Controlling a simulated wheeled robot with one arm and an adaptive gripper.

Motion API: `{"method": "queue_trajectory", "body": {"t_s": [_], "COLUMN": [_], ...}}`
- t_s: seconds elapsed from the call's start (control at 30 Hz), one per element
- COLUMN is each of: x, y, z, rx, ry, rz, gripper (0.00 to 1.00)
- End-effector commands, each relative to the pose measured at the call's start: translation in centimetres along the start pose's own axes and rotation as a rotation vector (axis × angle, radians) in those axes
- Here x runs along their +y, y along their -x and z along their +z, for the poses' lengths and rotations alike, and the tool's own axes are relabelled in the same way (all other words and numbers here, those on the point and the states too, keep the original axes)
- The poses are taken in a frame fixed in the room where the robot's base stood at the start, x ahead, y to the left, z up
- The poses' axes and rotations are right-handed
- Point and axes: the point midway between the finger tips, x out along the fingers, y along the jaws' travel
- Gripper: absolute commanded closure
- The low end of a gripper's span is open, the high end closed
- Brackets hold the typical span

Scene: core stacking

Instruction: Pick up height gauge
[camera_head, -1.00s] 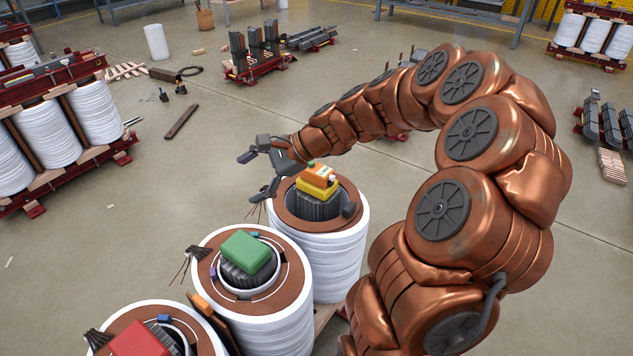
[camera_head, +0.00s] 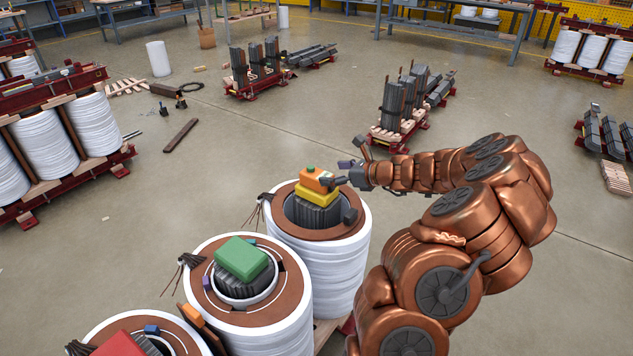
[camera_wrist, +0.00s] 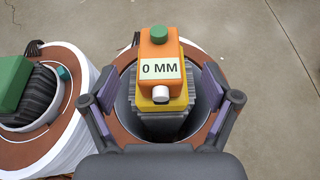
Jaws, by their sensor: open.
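The height gauge is an orange block (camera_head: 314,178) with a green knob, on top of a yellow block (camera_head: 318,194) on the dark core stack of the farthest white coil (camera_head: 333,262). In the wrist view the height gauge (camera_wrist: 158,52) shows a "0 MM" label and a white knob at its near end. My gripper (camera_head: 341,174) is beside the gauge on its right. In the wrist view my gripper (camera_wrist: 160,84) is open, with one purple-padded finger on each side of the gauge and yellow block. A gap shows on both sides.
Two more coils stand at the near left, with a green block (camera_head: 242,258) and a red block (camera_head: 118,344) on their cores. Open floor lies beyond the coils.

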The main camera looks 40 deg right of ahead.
Motion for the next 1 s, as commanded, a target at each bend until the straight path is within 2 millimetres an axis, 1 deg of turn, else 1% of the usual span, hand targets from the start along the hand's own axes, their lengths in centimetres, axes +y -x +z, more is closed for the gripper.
{"method": "queue_trajectory", "body": {"t_s": [0.03, 0.27, 0.43, 0.6, 0.73, 0.97, 1.0], "x": [0.1, 0.1, 0.1, 0.1, 0.1, 0.1, 0.1], "y": [-0.6, -2.2, -4.4, -6.0, -6.5, -6.5, -6.5], "z": [0.0, -0.1, -0.2, -0.2, -0.2, -0.1, -0.1], "rx": [0.000, 0.000, 0.000, 0.000, 0.000, 0.000, 0.000], "ry": [0.001, 0.002, 0.004, 0.003, 0.003, 0.003, 0.003], "rz": [0.003, 0.003, 0.004, 0.003, 0.003, 0.003, 0.002], "gripper": [0.12, 0.12, 0.12, 0.12, 0.12, 0.12, 0.17]}}
